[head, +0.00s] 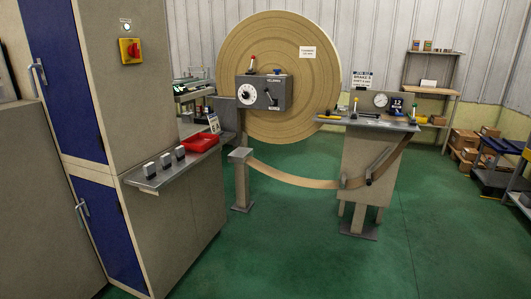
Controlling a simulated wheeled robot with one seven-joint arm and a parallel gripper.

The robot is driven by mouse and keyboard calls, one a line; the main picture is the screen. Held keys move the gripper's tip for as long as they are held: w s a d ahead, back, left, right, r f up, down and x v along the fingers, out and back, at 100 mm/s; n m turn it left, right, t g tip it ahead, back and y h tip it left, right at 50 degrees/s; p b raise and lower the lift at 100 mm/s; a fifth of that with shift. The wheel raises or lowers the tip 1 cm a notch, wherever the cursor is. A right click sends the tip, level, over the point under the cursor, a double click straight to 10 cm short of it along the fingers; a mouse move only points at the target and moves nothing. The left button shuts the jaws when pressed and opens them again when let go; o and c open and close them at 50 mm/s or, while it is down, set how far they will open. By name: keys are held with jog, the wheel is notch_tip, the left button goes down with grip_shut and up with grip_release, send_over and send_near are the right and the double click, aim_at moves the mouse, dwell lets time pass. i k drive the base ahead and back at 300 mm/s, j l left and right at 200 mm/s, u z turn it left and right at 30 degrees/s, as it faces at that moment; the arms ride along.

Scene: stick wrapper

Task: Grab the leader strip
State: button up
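A long tan strip (295,180), which looks like the leader strip, hangs in a sagging curve between a short grey post (240,180) and a stand (366,165) in the head view. Its right part passes a small bracket and a dark roller on the stand's front, then rises toward the right end of the stand's top. A large tan reel (300,110) stands upright behind a grey control box (264,92) with a dial. I cannot tell where the strip's free end lies. My gripper is not in view.
At the left stands a tall cabinet (100,75) with blue doors and a counter holding a red tray (201,143) and several small blocks. Shelving (430,88) and cardboard boxes (465,138) stand at the back right. The green floor (300,250) in front is clear.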

aim_at(327, 112)
jog(key=i+j+z, duration=0.15)
jog(key=i, duration=0.6)
jog(key=i+j+z, duration=0.15)
jog(key=i, duration=0.6)
jog(key=i+l+u, duration=0.1)
jog(key=i+l, duration=0.7)
jog(key=i, duration=0.15)
